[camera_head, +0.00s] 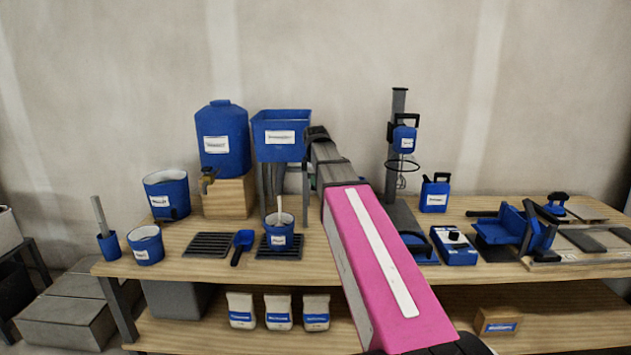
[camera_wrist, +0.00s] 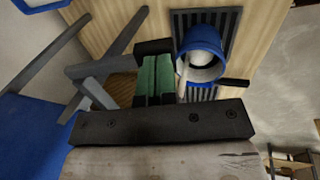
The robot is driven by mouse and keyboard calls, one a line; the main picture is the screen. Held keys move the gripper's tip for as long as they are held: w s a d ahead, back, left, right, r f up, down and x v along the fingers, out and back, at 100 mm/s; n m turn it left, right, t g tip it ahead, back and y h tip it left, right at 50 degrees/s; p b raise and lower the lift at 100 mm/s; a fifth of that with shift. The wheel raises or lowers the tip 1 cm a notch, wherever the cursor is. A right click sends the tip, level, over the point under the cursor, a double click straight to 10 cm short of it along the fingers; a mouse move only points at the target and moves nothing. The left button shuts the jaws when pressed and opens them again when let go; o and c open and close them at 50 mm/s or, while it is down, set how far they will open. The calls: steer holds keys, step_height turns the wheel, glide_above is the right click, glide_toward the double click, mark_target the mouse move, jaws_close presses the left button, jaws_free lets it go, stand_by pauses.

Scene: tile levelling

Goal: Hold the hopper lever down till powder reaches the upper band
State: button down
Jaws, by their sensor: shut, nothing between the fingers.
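The blue hopper (camera_head: 282,135) with a white label stands on grey legs at the back of the bench. Its blue side shows at the lower left of the wrist view (camera_wrist: 28,135). A blue cup (camera_head: 279,242) stands below it; the wrist view shows pale material inside the cup (camera_wrist: 203,40). A thin pale streak rises from the cup; I cannot tell whether it is powder or a stick. My gripper (camera_head: 317,133) is at the hopper's right side, its green-padded fingers (camera_wrist: 154,75) shut and empty. I cannot make out the lever or the cup's bands clearly.
The cup stands on a dark grate (camera_head: 262,252), with a blue scoop (camera_head: 242,243) to its left. A blue tank (camera_head: 222,140) stands left of the hopper. A dark stand (camera_head: 398,150) rises to the right of my arm. Grey hopper legs (camera_wrist: 105,55) lie close to my fingers.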

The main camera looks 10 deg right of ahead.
steer(key=shift+r, duration=0.8)
steer(key=shift+r, duration=0.25)
steer(key=w+v, duration=0.1)
steer(key=v, duration=1.2)
steer(key=shift+w+r, duration=0.2)
steer(key=shift+r, duration=0.2)
steer(key=shift+d, duration=0.15)
